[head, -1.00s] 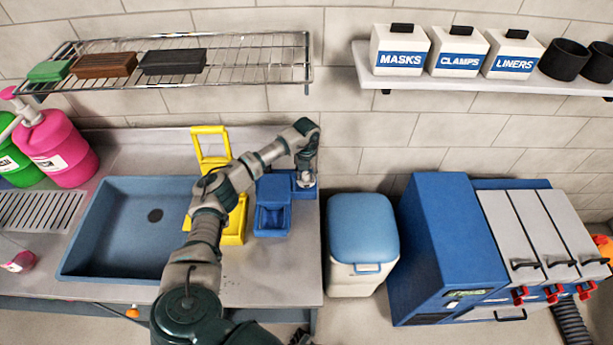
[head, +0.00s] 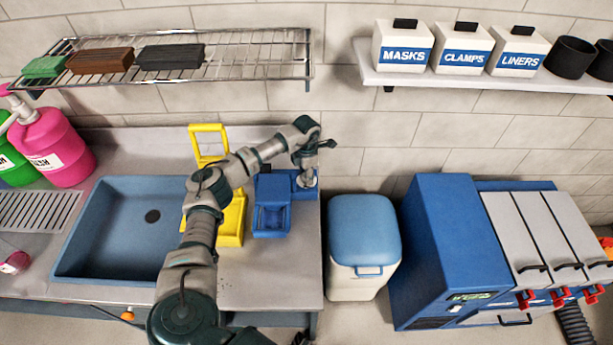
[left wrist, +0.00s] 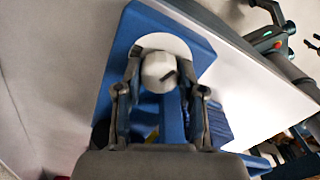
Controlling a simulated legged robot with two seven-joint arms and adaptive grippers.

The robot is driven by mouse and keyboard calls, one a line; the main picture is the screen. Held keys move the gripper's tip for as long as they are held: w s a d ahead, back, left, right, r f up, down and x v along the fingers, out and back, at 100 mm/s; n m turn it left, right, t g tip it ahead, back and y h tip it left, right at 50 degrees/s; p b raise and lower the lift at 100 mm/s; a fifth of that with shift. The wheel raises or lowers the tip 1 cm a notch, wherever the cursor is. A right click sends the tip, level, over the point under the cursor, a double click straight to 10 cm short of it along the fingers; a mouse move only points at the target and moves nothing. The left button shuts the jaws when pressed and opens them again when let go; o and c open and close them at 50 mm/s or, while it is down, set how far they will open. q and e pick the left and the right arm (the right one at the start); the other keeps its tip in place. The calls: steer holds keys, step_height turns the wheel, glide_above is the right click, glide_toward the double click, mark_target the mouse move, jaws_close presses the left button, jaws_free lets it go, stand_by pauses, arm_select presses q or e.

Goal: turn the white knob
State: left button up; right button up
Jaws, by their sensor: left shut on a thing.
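The white knob (left wrist: 157,72) shows in the left wrist view, on a round white plate (left wrist: 172,42) on a blue panel (left wrist: 205,52). A short dark mark shows on its face. My left gripper (left wrist: 160,88) is shut on the knob, one finger on each side. In the head view, my left gripper (head: 307,165) points down at the right end of the counter, over the blue unit beside the wall. It hides most of the knob there. My right gripper is not seen.
A yellow bin (head: 232,222) and a blue bin (head: 271,222) stand left of the gripper, beside the sink (head: 110,225). A white bin with a blue lid (head: 363,230) stands right of the counter. A wire rack (head: 255,62) hangs above.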

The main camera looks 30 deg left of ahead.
arm_select(q)
steer(key=m+b, duration=0.1)
steer(key=m, duration=0.2)
steer(key=shift+w+m, duration=0.15)
steer(key=shift+m, duration=0.25)
steer(key=m, duration=0.3)
steer(key=shift+m+b, duration=0.3)
steer(key=shift+b, duration=0.05)
steer(key=m+b, duration=0.1)
steer(key=m, duration=0.3)
steer(key=shift+m, duration=1.2)
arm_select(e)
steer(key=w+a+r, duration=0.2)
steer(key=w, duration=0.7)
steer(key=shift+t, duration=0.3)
arm_select(q)
steer(key=shift+f, duration=0.1)
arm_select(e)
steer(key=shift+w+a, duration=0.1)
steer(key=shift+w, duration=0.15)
arm_select(q)
steer(key=o, duration=0.7)
steer(key=shift+o, duration=0.8)
